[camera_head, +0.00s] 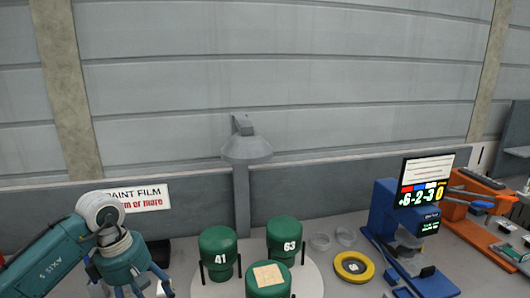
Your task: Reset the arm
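My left arm comes in from the lower left, and its gripper (128,290) points down at the bottom edge of the view. Its fingers are partly cut off, so I cannot tell whether it is open or shut. It is left of the green cylinder marked 41 (217,244), apart from it. My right gripper is not in view.
A round white platform (310,270) holds cylinder 41, green cylinder 63 (284,235) and a front cylinder (267,286) with a tan patch on top. To the right are a yellow ring (366,262), a blue device with a screen (385,208) and an orange machine (453,211). A lamp (246,148) stands behind.

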